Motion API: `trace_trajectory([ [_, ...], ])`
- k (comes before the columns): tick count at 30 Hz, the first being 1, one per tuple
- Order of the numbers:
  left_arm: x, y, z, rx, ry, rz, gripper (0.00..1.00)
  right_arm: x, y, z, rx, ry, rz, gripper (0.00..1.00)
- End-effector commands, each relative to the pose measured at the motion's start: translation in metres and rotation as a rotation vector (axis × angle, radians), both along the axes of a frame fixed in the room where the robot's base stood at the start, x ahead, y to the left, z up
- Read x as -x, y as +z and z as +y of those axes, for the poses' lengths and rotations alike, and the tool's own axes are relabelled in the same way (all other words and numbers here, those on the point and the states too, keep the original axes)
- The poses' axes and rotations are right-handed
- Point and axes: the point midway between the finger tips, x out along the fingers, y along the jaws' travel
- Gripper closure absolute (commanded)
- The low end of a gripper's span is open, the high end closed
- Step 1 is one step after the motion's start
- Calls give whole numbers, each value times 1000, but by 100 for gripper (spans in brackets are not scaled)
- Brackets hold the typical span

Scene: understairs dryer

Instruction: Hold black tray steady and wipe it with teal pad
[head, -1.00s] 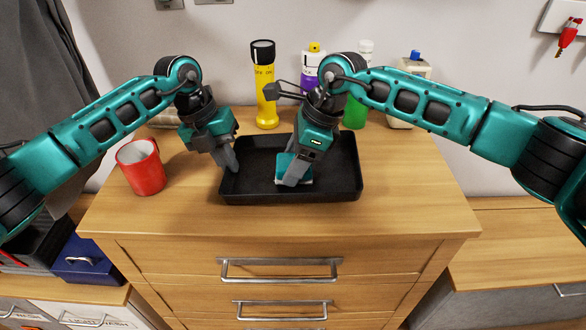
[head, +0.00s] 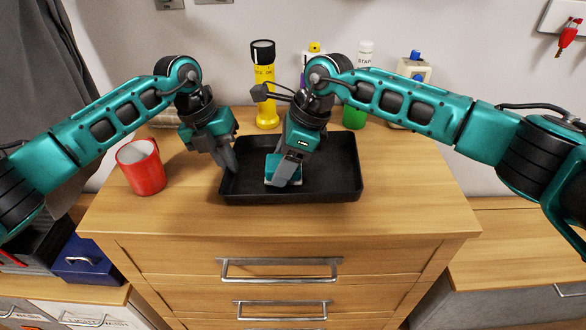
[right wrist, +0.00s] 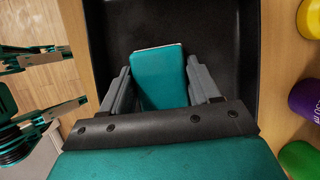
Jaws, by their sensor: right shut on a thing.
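The black tray (head: 335,178) lies flat on the wooden chest top. It also shows in the right wrist view (right wrist: 215,35). My left gripper (head: 230,168) is at the tray's left rim, its fingers pointing down; whether they pinch the rim is hard to see. My right gripper (head: 282,180) is over the left half of the tray, shut on the teal pad (head: 272,165). In the right wrist view the teal pad (right wrist: 160,75) sits between the two fingers, over the tray floor; the pad appears to rest on it.
A red mug (head: 141,168) stands left of the tray. Behind the tray stand a yellow flashlight (head: 264,85), a green bottle (head: 355,112), a partly hidden purple bottle and a pale container with a blue cap (head: 415,70). The chest top right of the tray is clear.

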Motion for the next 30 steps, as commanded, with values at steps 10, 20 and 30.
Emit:
trace_trajectory([
  [10,1,-2,0,-1,1,4,100,0,1,1,0,0,0,63],
  [20,1,-2,1,-2,1,4,100,0,30,4,-1,1,-3,63],
  [30,1,-2,1,-2,0,4,100,0,50,6,-1,0,1,63],
])
